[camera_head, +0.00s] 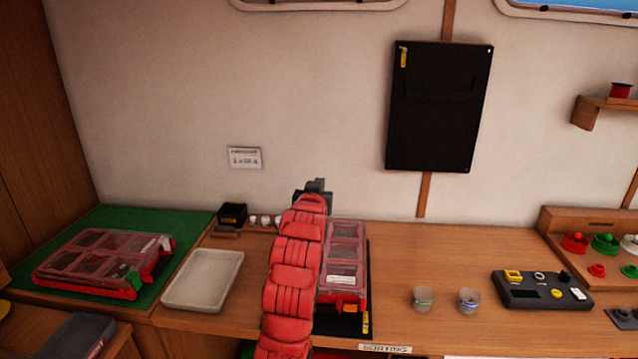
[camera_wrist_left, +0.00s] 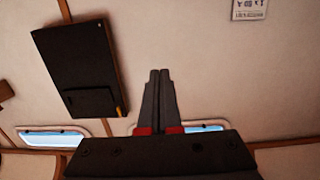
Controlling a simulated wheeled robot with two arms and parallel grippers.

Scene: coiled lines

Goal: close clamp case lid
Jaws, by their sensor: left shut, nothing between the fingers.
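A red case with a clear, divided lid (camera_head: 343,262) stands in the middle of the bench on a black mat. Its lid looks down flat, and my red arm hides its left side. An orange latch shows at its front. A second red case with a clear lid (camera_head: 105,262) lies on a green mat at the left. Its lid also looks down, with a green piece near its front right corner. I cannot tell which is the clamp case. My left gripper (camera_head: 317,185) is shut and empty, raised above the middle case's back end. Its shut fingers show in the left wrist view (camera_wrist_left: 160,90), pointing at the wall.
A pale tray (camera_head: 168,294) lies between the cases. Two small cups (camera_head: 423,298) and a dark tray of small parts (camera_head: 541,291) stand to the right. A black panel (camera_head: 438,108) hangs on the wall. The bench between middle case and dark tray is mostly clear.

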